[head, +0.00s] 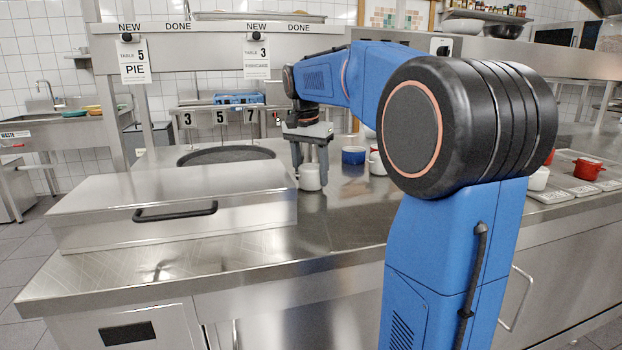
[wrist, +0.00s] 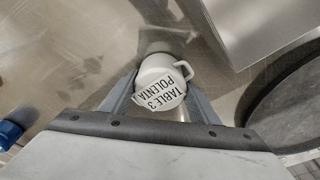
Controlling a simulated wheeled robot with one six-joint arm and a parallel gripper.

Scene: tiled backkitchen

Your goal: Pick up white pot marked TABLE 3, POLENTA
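The white pot (wrist: 160,77), a small mug-like vessel with a handle at its right, shows in the wrist view with a label reading TABLE 3, POLENTA. In the head view the white pot (head: 310,178) is at the counter, right of the steel box. My gripper (head: 310,180) points down with one finger on each side of it. In the wrist view my gripper (wrist: 163,80) also has its fingers close along both sides of the pot. I cannot tell whether they touch it. The pot's underside is hidden, so I cannot tell whether it rests on the counter.
A steel box with a black handle (head: 175,212) stands close on the left, with a round dark pan (head: 226,155) behind it. A blue pot (head: 353,155) and a white one (head: 377,163) stand to the right. A red pot (head: 588,169) is far right.

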